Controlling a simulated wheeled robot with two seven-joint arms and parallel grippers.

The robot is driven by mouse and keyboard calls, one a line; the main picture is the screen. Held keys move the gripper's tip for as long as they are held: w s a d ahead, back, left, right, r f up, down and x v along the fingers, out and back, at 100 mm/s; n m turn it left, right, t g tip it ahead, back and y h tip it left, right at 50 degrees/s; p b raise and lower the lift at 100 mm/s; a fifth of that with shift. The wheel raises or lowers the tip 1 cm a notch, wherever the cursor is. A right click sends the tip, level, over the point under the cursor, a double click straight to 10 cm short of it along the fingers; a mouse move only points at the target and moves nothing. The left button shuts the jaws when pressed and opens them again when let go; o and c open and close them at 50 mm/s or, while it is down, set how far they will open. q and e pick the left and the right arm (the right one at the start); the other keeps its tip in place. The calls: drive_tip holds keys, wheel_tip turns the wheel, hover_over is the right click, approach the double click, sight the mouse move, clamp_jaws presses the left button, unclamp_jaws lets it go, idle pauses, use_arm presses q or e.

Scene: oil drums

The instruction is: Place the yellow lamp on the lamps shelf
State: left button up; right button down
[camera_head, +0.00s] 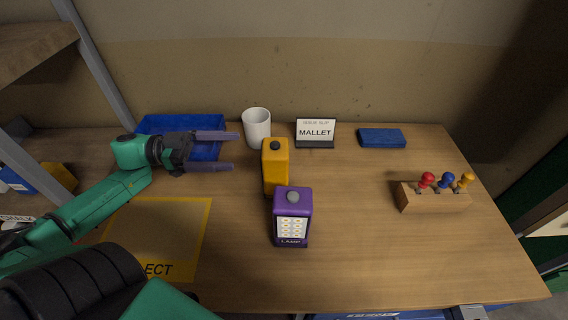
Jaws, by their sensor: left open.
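The yellow lamp (275,163) stands upright on the wooden table near its middle. A purple lamp (292,219) with a lit front panel marked LAMP stands in front of it and hides part of its lower side. My left gripper (232,151) is open and empty, its fingers pointing right. It is to the left of the yellow lamp, apart from it, and in front of the blue tray. The lamps shelf cannot be made out for sure; a wooden shelf (35,45) shows at the upper left. My right gripper is not in view.
A blue tray (150,124), white cup (257,128), MALLET sign (316,131) and blue block (382,138) stand along the back. A wooden holder (434,199) with red, blue and yellow knobs is at right. A yellow-bordered mat (165,225) lies front left. The table's front right is clear.

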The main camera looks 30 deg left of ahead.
sight(287, 146)
use_arm(q)
drive_tip(key=x, duration=0.9)
drive_tip(key=p+x, duration=0.1)
drive_tip(key=x, duration=0.4)
drive_tip(key=shift+s+r, duration=0.15)
drive_tip(key=shift+r, duration=0.2)
drive_tip(key=shift+d+f, duration=0.15)
drive_tip(key=shift+d, duration=0.15)
drive_tip(key=c, duration=1.4)
clamp_jaws()
drive_tip(key=shift+a, duration=0.1)
